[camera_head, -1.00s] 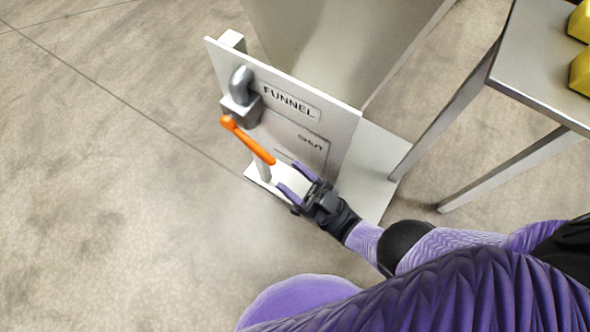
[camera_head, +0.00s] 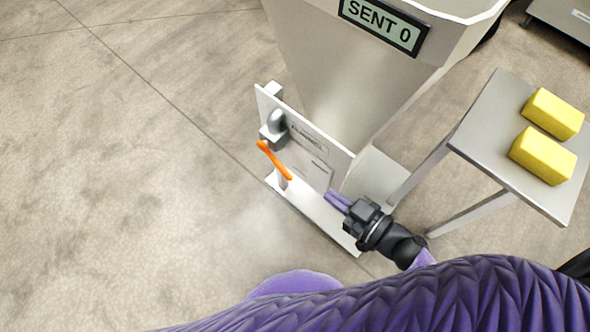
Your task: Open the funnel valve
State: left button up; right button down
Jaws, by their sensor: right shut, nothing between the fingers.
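The funnel valve has an orange lever (camera_head: 275,161) on a grey pivot (camera_head: 275,124), mounted on an upright pale panel (camera_head: 308,146) with a "FUNNEL" label. The lever slants down to the right from its pivot. My right gripper (camera_head: 335,199) is to the right of and below the lever's free end, apart from it. Its purple fingers are together with nothing between them, in front of the panel's lower right part. My left gripper is out of view.
A large grey funnel hopper (camera_head: 345,75) with a "SENT 0" display (camera_head: 384,25) stands behind the panel. A metal side table (camera_head: 487,143) at the right bears two yellow blocks (camera_head: 553,112). The floor at left is clear.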

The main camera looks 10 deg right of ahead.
jog(key=b, duration=0.4)
send_near(282, 168)
jog(key=w+a+r, duration=0.1)
jog(key=w+a, duration=0.2)
jog(key=w, duration=0.1)
jog(key=shift+w+a+f+b, duration=0.1)
jog(key=shift+w+f+b, duration=0.1)
jog(key=shift+f+b, duration=0.3)
jog(key=shift+w+a+f+b, duration=0.1)
jog(key=shift+w+f+b, duration=0.1)
jog(key=shift+f+b, duration=0.35)
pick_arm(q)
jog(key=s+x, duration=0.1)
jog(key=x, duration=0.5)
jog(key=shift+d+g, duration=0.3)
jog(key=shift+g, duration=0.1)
pick_arm(e)
jog(key=shift+w+a, duration=0.15)
jog(key=shift+w, duration=0.15)
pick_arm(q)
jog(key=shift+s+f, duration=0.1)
pick_arm(e)
jog(key=shift+s, duration=0.1)
